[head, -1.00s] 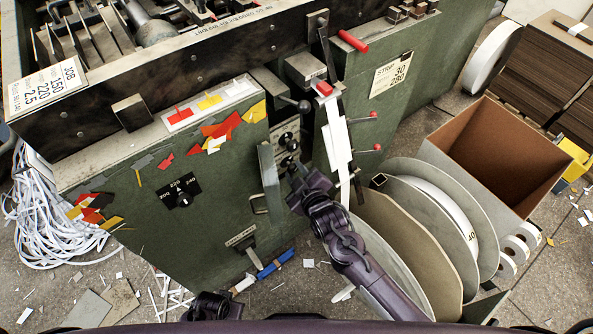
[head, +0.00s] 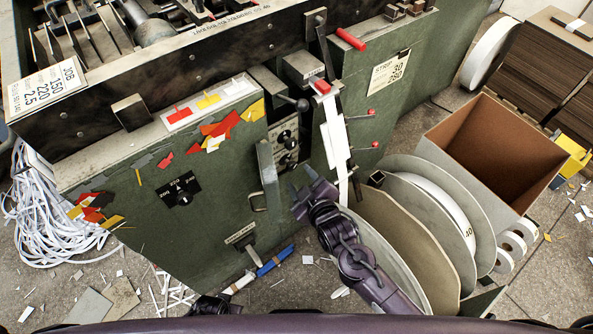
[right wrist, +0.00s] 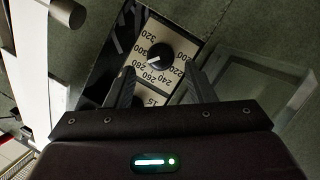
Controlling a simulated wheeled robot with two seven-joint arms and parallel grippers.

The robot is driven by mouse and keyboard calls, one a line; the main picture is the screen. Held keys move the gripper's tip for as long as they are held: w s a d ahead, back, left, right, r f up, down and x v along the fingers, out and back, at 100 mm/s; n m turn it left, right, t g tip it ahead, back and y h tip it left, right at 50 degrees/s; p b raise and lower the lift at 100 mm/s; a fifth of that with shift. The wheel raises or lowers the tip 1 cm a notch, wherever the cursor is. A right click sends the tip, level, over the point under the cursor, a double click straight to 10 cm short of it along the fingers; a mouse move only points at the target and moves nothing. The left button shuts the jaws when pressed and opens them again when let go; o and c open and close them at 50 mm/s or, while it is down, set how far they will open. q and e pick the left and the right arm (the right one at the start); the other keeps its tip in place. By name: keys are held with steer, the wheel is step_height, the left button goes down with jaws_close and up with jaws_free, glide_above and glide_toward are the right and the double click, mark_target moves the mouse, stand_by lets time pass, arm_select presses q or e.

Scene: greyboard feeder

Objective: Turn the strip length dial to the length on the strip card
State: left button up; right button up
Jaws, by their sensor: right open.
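The strip length dial is a black round knob with a white pointer line on a cream scale plate in the right wrist view (right wrist: 160,55). Its pointer faces left and slightly down, near the 280 mark. In the head view the dial plate (head: 284,141) sits in a recess of the green machine. The strip card (head: 389,73) on the machine's front reads 30 and 280. My right gripper (head: 299,192) is open and empty, below and in front of the dial. Its fingers (right wrist: 160,86) stand apart from the knob. A dark part of my left arm shows at the bottom edge.
A second dial plate lies partly hidden below the first. A green lever plate (head: 268,175) stands left of the recess. White strip (head: 337,135) hangs right of it. Large reels (head: 400,240) and an open box (head: 495,150) stand at right. Another black dial (head: 180,190) is on the left panel.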

steer(key=v, duration=0.3)
steer(key=shift+s+r, duration=0.1)
steer(key=shift+s, duration=0.2)
stand_by(0.3)
